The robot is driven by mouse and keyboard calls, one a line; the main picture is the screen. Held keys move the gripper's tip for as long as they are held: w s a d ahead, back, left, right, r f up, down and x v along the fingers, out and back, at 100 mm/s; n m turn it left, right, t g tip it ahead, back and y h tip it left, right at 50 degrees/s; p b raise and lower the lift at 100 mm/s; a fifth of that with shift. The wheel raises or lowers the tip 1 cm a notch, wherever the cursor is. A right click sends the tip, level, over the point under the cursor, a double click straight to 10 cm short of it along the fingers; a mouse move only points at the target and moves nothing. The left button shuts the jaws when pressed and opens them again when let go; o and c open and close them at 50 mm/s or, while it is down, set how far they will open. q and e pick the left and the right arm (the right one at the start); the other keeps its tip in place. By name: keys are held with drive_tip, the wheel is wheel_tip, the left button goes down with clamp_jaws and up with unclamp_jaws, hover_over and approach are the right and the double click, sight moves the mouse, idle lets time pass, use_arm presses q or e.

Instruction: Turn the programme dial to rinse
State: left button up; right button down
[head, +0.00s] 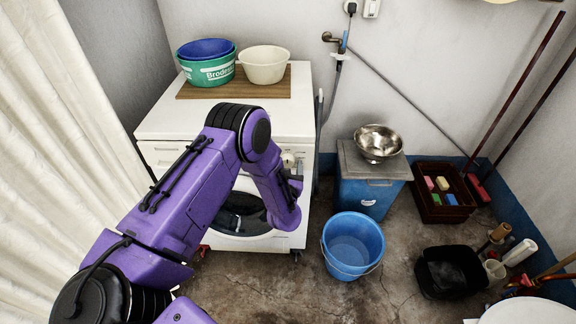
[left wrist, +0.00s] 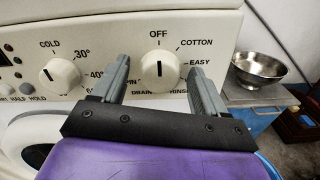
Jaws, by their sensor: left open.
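The programme dial (left wrist: 160,72) is a round cream knob on the washing machine's front panel. My right gripper is not in view.
A temperature dial (left wrist: 60,77) sits left of the programme dial. Basins (head: 264,66) rest on a board on the machine. A steel bowl (head: 378,142) stands on a blue box (head: 368,195) to the right. A blue bucket (head: 352,245) is on the floor.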

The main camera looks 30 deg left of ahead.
use_arm(q)
drive_tip(key=shift+c, duration=0.3)
drive_tip(key=c, duration=1)
